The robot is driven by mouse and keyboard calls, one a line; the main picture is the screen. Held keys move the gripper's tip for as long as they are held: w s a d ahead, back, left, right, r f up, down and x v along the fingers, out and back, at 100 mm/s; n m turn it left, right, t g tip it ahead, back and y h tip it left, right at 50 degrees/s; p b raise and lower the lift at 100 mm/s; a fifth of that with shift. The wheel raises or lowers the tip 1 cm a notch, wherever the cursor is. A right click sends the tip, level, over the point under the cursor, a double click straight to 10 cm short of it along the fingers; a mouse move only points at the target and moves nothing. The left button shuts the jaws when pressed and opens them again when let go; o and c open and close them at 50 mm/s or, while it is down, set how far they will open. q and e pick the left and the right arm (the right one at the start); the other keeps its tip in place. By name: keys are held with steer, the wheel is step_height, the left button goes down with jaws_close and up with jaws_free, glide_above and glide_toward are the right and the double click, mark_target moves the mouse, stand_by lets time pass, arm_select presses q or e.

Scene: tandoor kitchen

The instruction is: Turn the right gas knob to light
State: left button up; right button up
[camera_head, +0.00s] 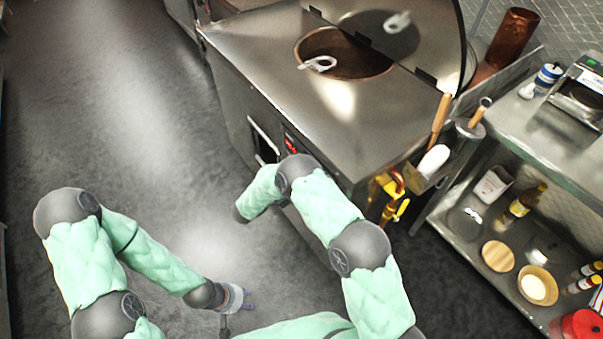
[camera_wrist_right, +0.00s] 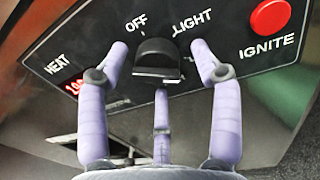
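In the right wrist view, the black gas knob (camera_wrist_right: 157,58) sits on a dark panel (camera_wrist_right: 235,58), below the words OFF and LIGHT. I cannot tell which mark it points to. My right gripper (camera_wrist_right: 162,50) is open, with one finger on each side of the knob and a third finger below it. Small gaps show between the two side fingertips and the knob. In the head view, my right arm hides the knob and the right gripper. My left gripper (camera_head: 243,300) hangs low over the floor, and its finger state is too small to tell.
A red IGNITE button (camera_wrist_right: 270,16) is right of the knob, and a red HEAT display (camera_wrist_right: 73,88) is left. The steel tandoor counter (camera_head: 260,60) has a round opening (camera_head: 345,53). A steel shelf (camera_head: 460,215) with bottles stands right. The floor (camera_head: 110,110) at left is clear.

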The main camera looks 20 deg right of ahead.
steer(key=c, duration=1.1)
steer(key=shift+s+f+n, duration=0.1)
steer(key=shift+n, duration=0.3)
steer(key=n+p, duration=0.1)
steer(key=n, duration=0.4)
steer(key=n+g+p, duration=0.1)
steer(key=n, duration=0.4)
steer(key=shift+s+f+n, duration=0.1)
steer(key=shift+s+n, duration=0.1)
steer(key=shift+n, duration=0.1)
steer(key=o, duration=1.2)
steer(key=shift+d, duration=0.1)
steer(key=shift+c, duration=0.2)
steer(key=shift+w+r, duration=0.1)
steer(key=shift+r, duration=0.15)
